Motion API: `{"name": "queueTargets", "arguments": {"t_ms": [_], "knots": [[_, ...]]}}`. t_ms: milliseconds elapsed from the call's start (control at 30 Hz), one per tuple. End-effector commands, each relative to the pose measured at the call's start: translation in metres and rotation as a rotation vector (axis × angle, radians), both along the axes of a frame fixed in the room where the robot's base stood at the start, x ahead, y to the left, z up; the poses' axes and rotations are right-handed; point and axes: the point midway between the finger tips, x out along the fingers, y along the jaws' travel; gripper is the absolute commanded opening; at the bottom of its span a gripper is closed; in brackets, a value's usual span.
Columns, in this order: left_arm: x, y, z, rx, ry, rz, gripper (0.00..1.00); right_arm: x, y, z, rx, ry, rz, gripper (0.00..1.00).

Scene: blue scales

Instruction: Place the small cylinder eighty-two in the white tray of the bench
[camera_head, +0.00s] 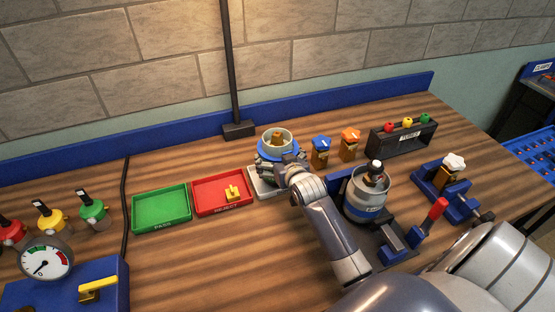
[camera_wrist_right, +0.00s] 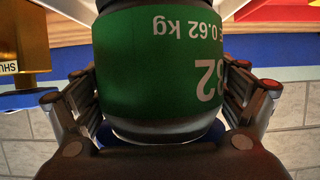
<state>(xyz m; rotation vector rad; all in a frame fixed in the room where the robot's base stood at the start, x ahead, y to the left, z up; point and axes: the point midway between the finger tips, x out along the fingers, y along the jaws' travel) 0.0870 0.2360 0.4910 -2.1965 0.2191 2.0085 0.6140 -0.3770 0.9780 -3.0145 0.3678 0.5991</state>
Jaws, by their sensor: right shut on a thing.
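The small cylinder shows its pale collar and brass valve (camera_head: 277,138) in the head view; the gripper hides most of its body. In the right wrist view its green label (camera_wrist_right: 160,65) reads 82 and 0.62 kg upside down. My right gripper (camera_head: 280,167) is shut around its body. The white tray (camera_head: 261,185) lies directly below and in front of the gripper, right of the red tray, and is partly covered by my arm. I cannot tell whether the cylinder touches the tray. My left gripper is not in view.
A green PASS tray (camera_head: 161,208) is empty. A red REJECT tray (camera_head: 222,193) holds a small yellow piece. Blue-topped (camera_head: 321,152) and orange-topped (camera_head: 348,145) valves stand right of the cylinder. A grey cylinder (camera_head: 367,193) stands in a blue fixture. A black post (camera_head: 231,70) rises behind.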

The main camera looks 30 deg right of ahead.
Motion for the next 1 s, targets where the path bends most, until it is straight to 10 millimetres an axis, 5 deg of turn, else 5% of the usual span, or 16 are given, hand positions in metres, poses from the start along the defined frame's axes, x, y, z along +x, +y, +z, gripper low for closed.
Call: {"name": "queueTargets", "arguments": {"t_ms": [500, 533, 567, 1000], "knots": [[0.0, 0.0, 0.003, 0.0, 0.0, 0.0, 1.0, 0.001, 0.0, -0.014, -0.002, -0.009, 0.001, 0.44], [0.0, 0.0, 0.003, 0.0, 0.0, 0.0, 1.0, 0.0, 0.0, -0.017, 0.0, -0.002, 0.0, 0.94], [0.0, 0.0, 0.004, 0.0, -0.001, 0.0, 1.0, 0.0, 0.0, -0.016, 0.0, -0.002, 0.0, 1.0], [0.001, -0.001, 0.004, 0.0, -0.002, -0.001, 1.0, 0.0, 0.0, -0.014, 0.0, -0.002, 0.0, 1.0]]}}
